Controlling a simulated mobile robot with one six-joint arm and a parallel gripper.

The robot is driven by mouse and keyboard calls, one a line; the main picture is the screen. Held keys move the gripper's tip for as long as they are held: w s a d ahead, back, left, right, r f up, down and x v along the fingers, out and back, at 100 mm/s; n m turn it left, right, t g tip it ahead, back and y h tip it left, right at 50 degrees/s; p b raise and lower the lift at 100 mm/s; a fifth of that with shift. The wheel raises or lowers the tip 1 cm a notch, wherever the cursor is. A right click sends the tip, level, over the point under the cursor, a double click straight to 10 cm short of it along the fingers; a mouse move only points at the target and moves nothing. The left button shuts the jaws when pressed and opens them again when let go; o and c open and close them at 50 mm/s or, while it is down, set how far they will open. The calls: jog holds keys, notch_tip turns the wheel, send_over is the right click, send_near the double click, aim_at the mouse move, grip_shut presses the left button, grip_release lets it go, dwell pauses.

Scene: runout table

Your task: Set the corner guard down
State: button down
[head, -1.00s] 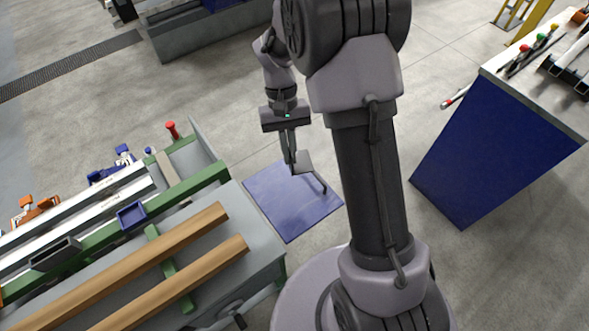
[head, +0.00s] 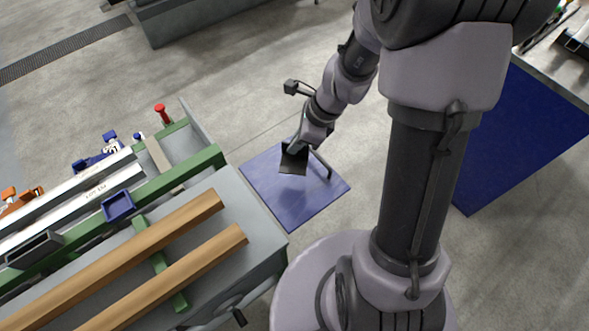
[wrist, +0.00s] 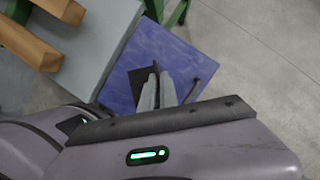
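The corner guard (head: 293,161) is a dark, bent plate at the tip of my gripper (head: 299,147). It also shows in the wrist view (wrist: 138,80), left of the fingers, with a dark edge between them. My gripper (wrist: 158,90) is shut on it, its two grey fingers close together. The guard is over the upper part of a blue mat (head: 290,205); the mat also shows in the wrist view (wrist: 185,60). I cannot tell whether the guard touches the mat. My wrist hides part of the grip in the head view.
A dark thin bar (head: 323,165) stands out close to the right of the guard. At left is a grey bench (head: 258,232) with wooden beams (head: 190,262), green rails and a blue tray (head: 118,206). The mat's lower part is clear.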

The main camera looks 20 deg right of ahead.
jog(key=shift+f+b, duration=2)
jog(key=shift+f, duration=1.8)
jog(key=c, duration=1.6)
grip_release()
jog(key=shift+r, duration=0.1)
jog(key=shift+r, duration=0.1)
jog(key=p+v, duration=0.8)
jog(key=v, duration=0.5)
notch_tip(320, 180, up, 9)
jog(key=n+t, duration=0.1)
jog(key=n, duration=0.6)
send_over(299, 155)
jog(key=s+a, duration=0.1)
jog(key=s, duration=0.3)
jog(key=s+a+r+n+t, duration=0.1)
jog(key=s+r+n, duration=0.2)
jog(key=n, duration=0.1)
jog(key=s+a+r+n+t+h, duration=0.1)
jog(key=s+a+r+n, duration=0.1)
jog(key=s+r+n, duration=0.1)
jog(key=s+a+r+n+h, duration=0.1)
jog(key=s+a+r+n, duration=0.1)
jog(key=s+r+n, duration=0.1)
jog(key=shift+s+r+n+t+b, duration=0.35)
jog(key=shift+s+n, duration=0.4)
jog(key=shift+n, duration=0.35)
